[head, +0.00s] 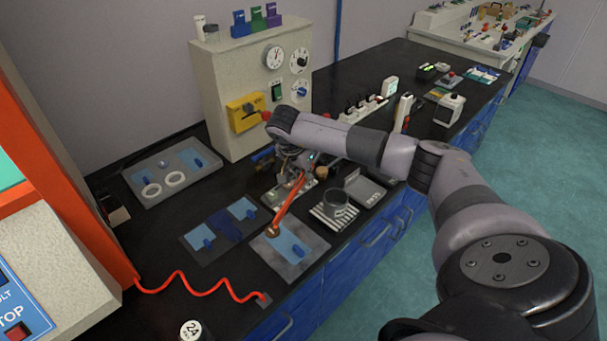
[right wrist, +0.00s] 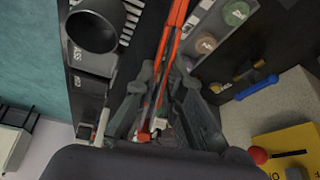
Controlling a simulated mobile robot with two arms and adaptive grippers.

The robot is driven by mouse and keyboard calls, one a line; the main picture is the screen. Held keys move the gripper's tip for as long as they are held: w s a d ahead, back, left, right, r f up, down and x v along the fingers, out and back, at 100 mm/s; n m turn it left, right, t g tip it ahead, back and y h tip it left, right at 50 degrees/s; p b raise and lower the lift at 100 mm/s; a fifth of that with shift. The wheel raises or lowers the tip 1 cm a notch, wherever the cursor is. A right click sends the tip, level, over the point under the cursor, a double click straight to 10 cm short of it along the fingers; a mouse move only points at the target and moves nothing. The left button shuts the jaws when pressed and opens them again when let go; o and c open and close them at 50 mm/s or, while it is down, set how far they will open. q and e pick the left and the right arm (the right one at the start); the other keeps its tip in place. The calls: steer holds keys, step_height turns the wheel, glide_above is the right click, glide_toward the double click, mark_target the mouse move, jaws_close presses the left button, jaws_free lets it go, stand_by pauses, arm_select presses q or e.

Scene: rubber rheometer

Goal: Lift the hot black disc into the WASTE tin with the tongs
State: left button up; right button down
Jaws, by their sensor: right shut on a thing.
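My right gripper (head: 292,168) is shut on the orange-red tongs (head: 289,203), which also run up between its fingers (right wrist: 150,105) in the right wrist view (right wrist: 173,42). The tongs slant down to a grey mat with a blue sheet. A small brownish shape (head: 272,231) shows at their far end; I cannot tell whether it is the disc or the tong tips. I make out no clear black disc. A dark open tin (head: 336,204), likely the WASTE tin, stands on a striped mat right of the tongs; it is large in the right wrist view (right wrist: 92,30). My left gripper is out of view.
The grey mat (head: 292,262) lies at the bench front. A beige cabinet with dials (head: 235,85) stands behind my gripper. A coiled red cord (head: 205,291) crosses the front left. Bottles and small devices line the right.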

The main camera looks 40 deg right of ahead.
step_height(320, 180, up, 8)
steer(key=p, duration=0.4)
steer(key=shift+p, duration=0.35)
steer(key=c, duration=1.7)
jaws_free()
